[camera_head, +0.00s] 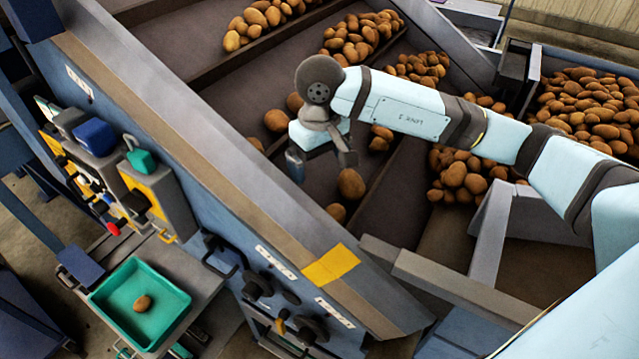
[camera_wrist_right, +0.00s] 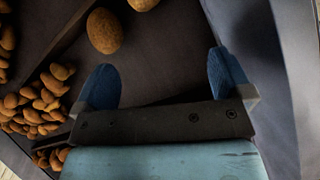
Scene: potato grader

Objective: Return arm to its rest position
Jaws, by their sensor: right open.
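My right gripper (camera_head: 322,168) hangs from my light-blue right arm over the sloped dark deck of the grader (camera_head: 300,205), near its side wall. In the right wrist view its two blue fingers (camera_wrist_right: 165,82) stand wide apart with nothing between them. A potato (camera_head: 350,184) shows just right of the gripper in the head view, and another (camera_head: 335,212) lies just below it. In the right wrist view a potato (camera_wrist_right: 105,30) lies beyond the fingers, apart from them. My left gripper is not in view.
The grader's blue-grey side wall (camera_head: 185,125) runs diagonally beside the gripper. Potato piles (camera_head: 455,175) lie under and behind my arm. A full crate (camera_head: 534,85) stands at the right. At lower left, a green tray (camera_head: 105,293) holds one potato, below a control panel (camera_head: 165,195).

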